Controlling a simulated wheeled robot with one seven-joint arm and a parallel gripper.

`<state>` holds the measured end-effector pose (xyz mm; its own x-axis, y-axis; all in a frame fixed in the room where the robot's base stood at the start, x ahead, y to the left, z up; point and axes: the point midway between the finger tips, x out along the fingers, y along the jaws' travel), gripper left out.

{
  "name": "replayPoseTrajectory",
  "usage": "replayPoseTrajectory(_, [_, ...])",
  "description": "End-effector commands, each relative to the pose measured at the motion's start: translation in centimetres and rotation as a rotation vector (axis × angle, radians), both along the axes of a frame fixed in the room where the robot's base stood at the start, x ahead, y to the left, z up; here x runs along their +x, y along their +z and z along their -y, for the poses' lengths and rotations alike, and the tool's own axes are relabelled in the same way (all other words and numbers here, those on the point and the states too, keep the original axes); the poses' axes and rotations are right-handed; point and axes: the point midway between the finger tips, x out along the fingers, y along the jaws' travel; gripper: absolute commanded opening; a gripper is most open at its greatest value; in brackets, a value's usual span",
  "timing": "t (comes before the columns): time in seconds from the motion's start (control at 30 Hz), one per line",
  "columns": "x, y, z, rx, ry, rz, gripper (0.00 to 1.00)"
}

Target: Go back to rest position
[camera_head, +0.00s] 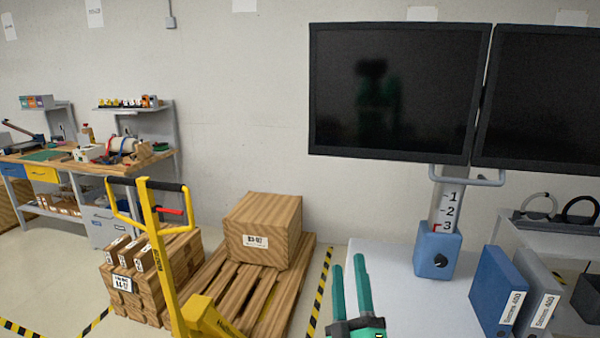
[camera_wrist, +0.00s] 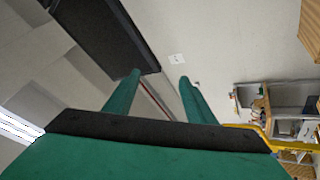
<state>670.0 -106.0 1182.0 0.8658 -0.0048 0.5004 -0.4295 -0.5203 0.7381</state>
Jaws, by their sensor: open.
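My gripper (camera_head: 350,287) shows at the bottom centre of the head view, with its two green fingers pointing up beside the left edge of the white table (camera_head: 390,270). In the wrist view my gripper (camera_wrist: 158,82) has its fingers apart with nothing between them. It is open and empty. The wrist view looks past the fingers at the wall and a dark monitor.
Two black monitors (camera_head: 395,90) stand over a blue-based stand (camera_head: 438,255). Binders (camera_head: 498,288) stand at right. A yellow pallet jack (camera_head: 160,255), a wooden pallet (camera_head: 290,282) with a box (camera_head: 262,230), and a workbench (camera_head: 75,167) are at left.

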Motion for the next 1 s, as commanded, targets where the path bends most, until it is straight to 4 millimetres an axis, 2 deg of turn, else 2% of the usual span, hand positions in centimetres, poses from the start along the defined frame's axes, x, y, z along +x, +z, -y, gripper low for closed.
replayPoseTrajectory(0.1, [-1.0,-0.5,-2.3,0.149,0.057,0.027,0.5])
replayPoseTrajectory(0.27, [-2.8,-2.0,-4.6,0.332,0.113,0.044,0.5])
replayPoseTrajectory(0.47, [-5.4,-5.6,-7.0,0.545,0.164,0.03,0.5])
replayPoseTrajectory(0.77, [-11.2,-13.1,-10.5,0.813,0.199,-0.052,0.5])
replayPoseTrajectory(1.0, [-17.6,-19.8,-12.9,0.968,0.197,-0.165,0.5])
